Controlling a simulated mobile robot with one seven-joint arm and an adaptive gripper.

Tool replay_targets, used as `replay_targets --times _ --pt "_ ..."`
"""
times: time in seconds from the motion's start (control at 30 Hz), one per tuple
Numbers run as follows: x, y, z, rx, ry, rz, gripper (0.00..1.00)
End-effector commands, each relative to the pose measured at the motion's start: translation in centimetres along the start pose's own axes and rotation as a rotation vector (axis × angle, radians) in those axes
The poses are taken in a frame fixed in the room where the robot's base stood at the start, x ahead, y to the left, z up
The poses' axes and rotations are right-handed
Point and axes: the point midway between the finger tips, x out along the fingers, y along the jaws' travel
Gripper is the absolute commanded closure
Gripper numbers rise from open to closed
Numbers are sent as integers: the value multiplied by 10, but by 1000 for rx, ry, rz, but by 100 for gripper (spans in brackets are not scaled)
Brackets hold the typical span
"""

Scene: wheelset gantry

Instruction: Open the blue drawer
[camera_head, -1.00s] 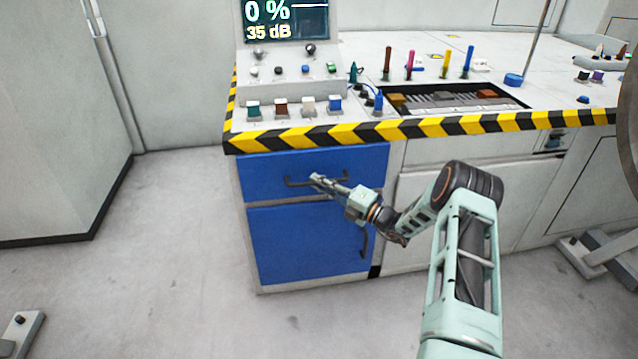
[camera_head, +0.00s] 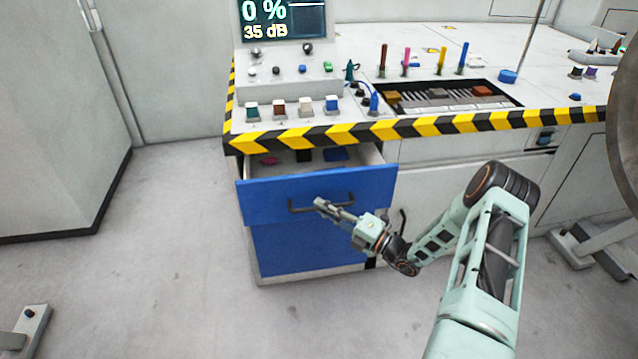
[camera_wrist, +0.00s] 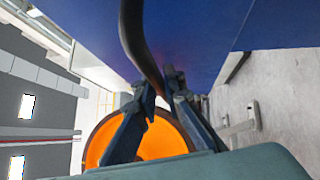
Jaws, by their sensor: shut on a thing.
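The blue drawer (camera_head: 270,200) is pulled partway out from under the striped counter edge. In the wrist view the two fingers (camera_wrist: 160,88) close around the dark curved handle (camera_wrist: 140,45) in front of the blue drawer front (camera_wrist: 205,35). The fingertips partly hide the handle.
A blue cupboard door (camera_head: 305,250) lies below the drawer, its dark handle partly behind my arm. The counter edge with yellow and black stripes (camera_head: 420,128) hangs above. Open grey floor (camera_head: 170,260) lies in front and to the left. A metal foot (camera_head: 590,255) stands at right.

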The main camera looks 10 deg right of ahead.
Motion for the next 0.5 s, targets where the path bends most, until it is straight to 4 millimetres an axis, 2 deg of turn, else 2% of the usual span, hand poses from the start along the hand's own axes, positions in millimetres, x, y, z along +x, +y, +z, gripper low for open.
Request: replay_targets --times 0.03,0.2,0.5 --pt "-11 9 -9 7 -5 1 100" --pt "-42 16 -40 5 -5 1 100" --pt "-82 24 -81 1 -2 2 100"
